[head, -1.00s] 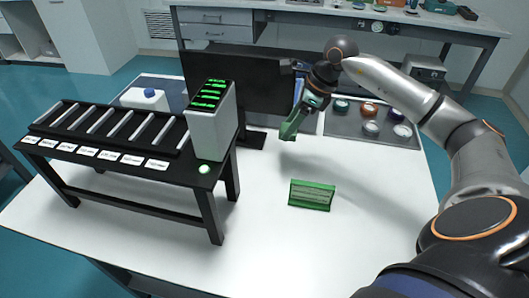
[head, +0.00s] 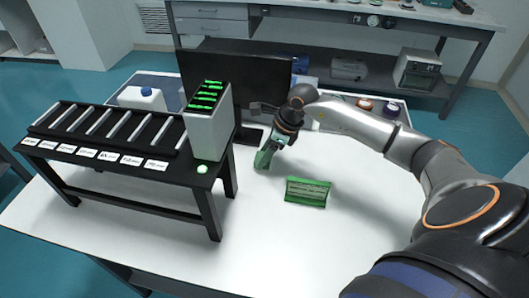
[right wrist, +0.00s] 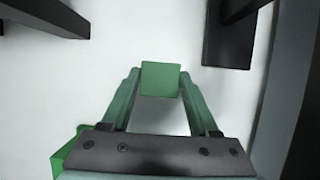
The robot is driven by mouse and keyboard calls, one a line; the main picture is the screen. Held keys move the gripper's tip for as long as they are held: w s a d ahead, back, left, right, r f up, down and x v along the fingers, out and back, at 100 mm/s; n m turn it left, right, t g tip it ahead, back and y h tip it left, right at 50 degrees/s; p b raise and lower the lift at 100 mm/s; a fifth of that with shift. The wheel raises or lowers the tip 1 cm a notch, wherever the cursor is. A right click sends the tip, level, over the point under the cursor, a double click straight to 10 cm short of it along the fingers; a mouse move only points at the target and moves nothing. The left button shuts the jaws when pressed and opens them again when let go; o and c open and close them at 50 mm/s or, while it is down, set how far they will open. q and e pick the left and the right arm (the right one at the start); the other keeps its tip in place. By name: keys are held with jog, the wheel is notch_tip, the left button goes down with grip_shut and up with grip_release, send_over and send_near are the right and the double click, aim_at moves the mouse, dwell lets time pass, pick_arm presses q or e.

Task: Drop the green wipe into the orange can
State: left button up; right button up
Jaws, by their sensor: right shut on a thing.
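My right gripper (head: 264,160) is above the white table, left of and slightly behind the green slotted box. In the right wrist view its two green fingers (right wrist: 160,88) are shut on the green wipe (right wrist: 161,79), a small flat green square between the fingertips. In the head view I cannot separate the wipe clearly from the green fingers. I see no can that is clearly orange; my right arm covers part of the table's back right. My left gripper is not in view.
A green slotted box (head: 307,192) lies on the white table (head: 270,245). A black rack (head: 110,128) with rollers and a white tower (head: 209,128) stand at left. A dark monitor (head: 262,78) is behind. Jars (head: 365,104) sit back right. The table front is clear.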

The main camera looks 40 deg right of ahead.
jog(key=shift+f, duration=0.1)
jog(key=o, duration=1.2)
